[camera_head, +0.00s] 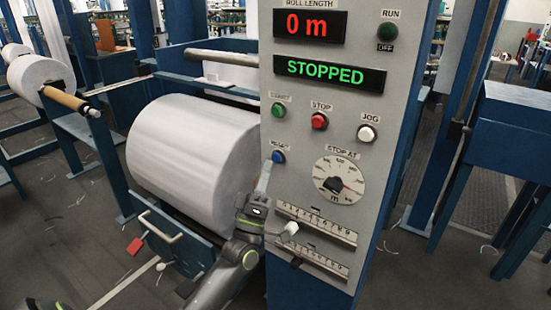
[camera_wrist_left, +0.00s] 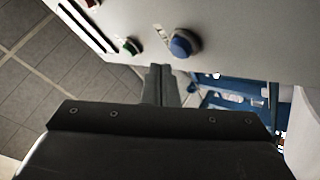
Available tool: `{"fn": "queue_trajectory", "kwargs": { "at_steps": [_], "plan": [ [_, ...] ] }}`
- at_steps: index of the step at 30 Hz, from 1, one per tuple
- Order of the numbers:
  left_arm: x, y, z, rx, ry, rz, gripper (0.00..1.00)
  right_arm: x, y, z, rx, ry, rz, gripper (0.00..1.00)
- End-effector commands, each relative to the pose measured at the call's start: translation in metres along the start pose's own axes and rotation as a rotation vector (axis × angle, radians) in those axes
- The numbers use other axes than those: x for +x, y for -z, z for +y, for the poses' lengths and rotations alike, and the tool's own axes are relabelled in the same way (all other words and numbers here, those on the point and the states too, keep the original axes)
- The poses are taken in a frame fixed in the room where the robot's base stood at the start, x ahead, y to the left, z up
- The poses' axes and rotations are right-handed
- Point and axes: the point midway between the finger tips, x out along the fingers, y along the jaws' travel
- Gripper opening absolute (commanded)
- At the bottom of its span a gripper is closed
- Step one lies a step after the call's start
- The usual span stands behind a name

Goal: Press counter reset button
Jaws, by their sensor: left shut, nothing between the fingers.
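The blue reset button (camera_head: 278,157) is on the grey control panel (camera_head: 300,120), below the green start button (camera_head: 278,110). My left gripper (camera_head: 266,168) is shut and empty, with its fingertips just below the blue button in the head view. In the left wrist view the closed fingertips (camera_wrist_left: 160,70) point at the panel beside the blue button (camera_wrist_left: 184,43). I cannot tell whether they touch the panel. The roll length display (camera_head: 310,25) reads 0 m, and the display below it (camera_head: 328,71) reads STOPPED. My right gripper is not in view.
A red stop button (camera_head: 319,121), a white jog button (camera_head: 367,133) and a stop-at dial (camera_head: 338,181) are on the same panel. A large white fabric roll (camera_head: 190,155) lies left of the panel. A blue table (camera_head: 515,105) stands at the right. Grey floor (camera_head: 420,262) shows between.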

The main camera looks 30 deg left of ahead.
Motion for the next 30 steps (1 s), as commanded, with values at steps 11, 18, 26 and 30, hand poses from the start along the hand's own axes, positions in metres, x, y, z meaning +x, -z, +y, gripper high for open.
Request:
{"fn": "queue_trajectory", "kwargs": {
  "at_steps": [11, 18, 26, 30],
  "plan": [
    [-0.026, 0.019, 0.019, 0.001, 0.002, -0.002, 0.00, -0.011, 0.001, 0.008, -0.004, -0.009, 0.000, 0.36],
    [-0.031, 0.023, 0.023, 0.000, 0.001, -0.001, 0.00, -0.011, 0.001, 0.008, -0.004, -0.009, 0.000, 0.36],
    [-0.031, 0.023, 0.022, 0.001, 0.001, -0.001, 0.00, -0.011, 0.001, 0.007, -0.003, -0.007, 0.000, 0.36],
    [-0.031, 0.023, 0.022, 0.000, 0.001, -0.001, 0.00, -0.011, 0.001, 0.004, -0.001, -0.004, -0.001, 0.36]
  ]
}}
